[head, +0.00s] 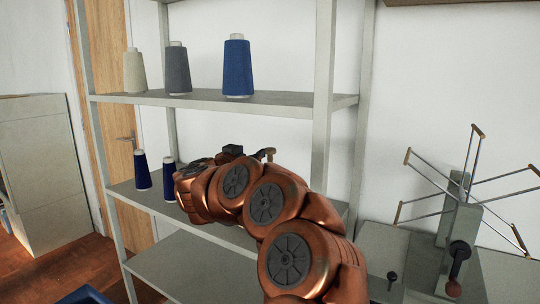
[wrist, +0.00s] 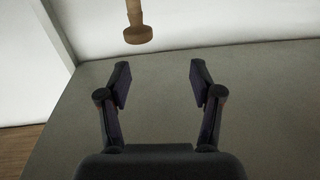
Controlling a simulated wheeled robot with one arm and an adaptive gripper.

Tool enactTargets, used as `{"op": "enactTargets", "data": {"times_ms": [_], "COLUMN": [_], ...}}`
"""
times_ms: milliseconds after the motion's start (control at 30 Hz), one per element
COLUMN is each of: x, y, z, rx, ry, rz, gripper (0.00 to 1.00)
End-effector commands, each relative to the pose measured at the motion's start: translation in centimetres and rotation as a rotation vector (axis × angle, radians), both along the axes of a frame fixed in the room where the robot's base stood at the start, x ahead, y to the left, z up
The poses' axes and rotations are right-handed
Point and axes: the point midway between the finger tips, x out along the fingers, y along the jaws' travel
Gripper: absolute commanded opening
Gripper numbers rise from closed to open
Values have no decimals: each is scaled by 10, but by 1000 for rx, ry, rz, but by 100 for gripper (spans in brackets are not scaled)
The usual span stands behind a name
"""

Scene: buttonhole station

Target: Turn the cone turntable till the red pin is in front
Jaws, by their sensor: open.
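My gripper (wrist: 157,78) is open, with nothing between its two dark fingers in the wrist view. It is over a plain grey surface (wrist: 260,110). A wooden peg-like piece with a wider round end (wrist: 137,32) shows just beyond the fingertips, apart from them. A small tan piece (head: 268,154) shows past my arm in the head view; I cannot tell whether it is the same piece. I cannot make out the cone turntable or a red pin in either view. My copper-coloured arm hides part of the middle shelf.
A grey shelf rack (head: 220,101) holds cream (head: 135,71), grey (head: 178,68) and blue (head: 237,67) cones on its upper shelf. Two dark blue cones (head: 142,171) stand on the middle shelf. A winder with rod arms (head: 463,235) stands right. The lower shelf (head: 190,262) looks empty.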

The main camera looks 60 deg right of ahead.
Motion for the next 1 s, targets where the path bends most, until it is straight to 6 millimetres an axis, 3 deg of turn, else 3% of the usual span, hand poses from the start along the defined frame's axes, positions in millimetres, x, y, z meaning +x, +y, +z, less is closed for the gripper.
{"op": "enactTargets", "data": {"times_ms": [100, 200, 367, 800, 1000], "x": [-17, -22, -20, -15, -14], "y": [-12, -17, -28, -84, -92], "z": [-8, -10, -9, -10, -9], "rx": [9, 10, 11, 10, 10], "ry": [18, 22, 22, 23, 22], "rz": [-69, -89, -86, -85, -82], "gripper": [65, 65, 65, 65, 65]}}
